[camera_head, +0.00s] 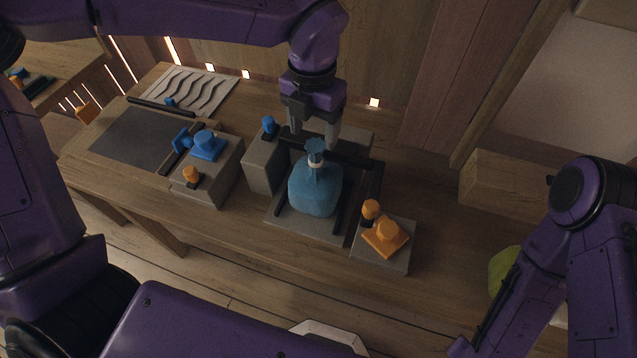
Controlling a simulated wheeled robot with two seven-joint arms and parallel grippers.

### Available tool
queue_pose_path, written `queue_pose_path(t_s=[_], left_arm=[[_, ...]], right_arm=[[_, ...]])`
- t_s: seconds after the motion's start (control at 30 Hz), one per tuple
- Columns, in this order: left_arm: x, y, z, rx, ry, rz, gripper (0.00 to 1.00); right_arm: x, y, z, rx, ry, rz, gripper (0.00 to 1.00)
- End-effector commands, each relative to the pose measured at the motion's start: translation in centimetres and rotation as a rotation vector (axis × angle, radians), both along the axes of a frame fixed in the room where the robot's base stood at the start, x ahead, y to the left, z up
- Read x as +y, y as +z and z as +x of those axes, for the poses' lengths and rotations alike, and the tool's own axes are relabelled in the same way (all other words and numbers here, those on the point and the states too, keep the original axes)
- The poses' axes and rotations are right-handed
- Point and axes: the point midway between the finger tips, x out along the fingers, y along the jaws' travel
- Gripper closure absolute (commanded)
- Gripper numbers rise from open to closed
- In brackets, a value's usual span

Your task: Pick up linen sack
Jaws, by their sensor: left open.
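The linen sack (315,188) is blue, with a gathered neck tied by a pale band. It sits upright in a dark frame on a grey base (283,222) on the wooden table. My left gripper (316,140) points down at the sack's neck, its two fingers apart. The neck top shows between or just in front of the fingertips; I cannot tell which. The fingers are not closed on it. My right arm comes in at the right, and its gripper is out of the picture.
Grey blocks with blue and orange knobs (208,147) stand left of the sack. Another grey block with orange knobs (386,236) stands at its right. A dark flat panel (135,136) lies on the left of the table. A wooden wall (365,75) rises behind.

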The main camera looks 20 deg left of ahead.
Motion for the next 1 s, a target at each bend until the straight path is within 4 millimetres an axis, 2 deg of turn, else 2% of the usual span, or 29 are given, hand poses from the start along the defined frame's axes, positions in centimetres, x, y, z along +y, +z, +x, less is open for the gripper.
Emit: queue_pose_path(t_s=[0.1,0.33,0.5,0.6,0.8,0.97,1.0], left_arm=[[0.1,-2.2,-0.1,0.005,0.0,0.002,0.33],[0.0,-5.0,0.1,0.005,-0.001,0.003,0.33],[-0.2,-8.2,0.3,0.004,-0.003,0.003,0.33],[-0.3,-9.0,0.4,0.002,-0.004,0.0,0.33],[-0.3,-9.1,0.4,0.001,-0.003,0.0,0.33],[-0.3,-9.1,0.4,0.001,-0.003,0.0,0.85],[-0.3,-9.1,0.4,0.001,-0.003,0.0,0.98]], right_arm=[[0.0,0.6,0.0,-0.001,0.0,-0.001,1.0],[0.0,1.5,0.0,-0.001,0.0,-0.001,1.0],[0.0,2.4,0.0,-0.001,0.0,-0.001,1.0],[0.0,2.4,0.0,-0.001,0.0,-0.001,1.0],[0.0,2.3,0.0,-0.001,0.0,-0.001,1.0],[0.0,2.3,0.0,-0.001,0.0,-0.001,1.0],[0.0,2.3,0.0,-0.001,0.0,-0.001,1.0]])
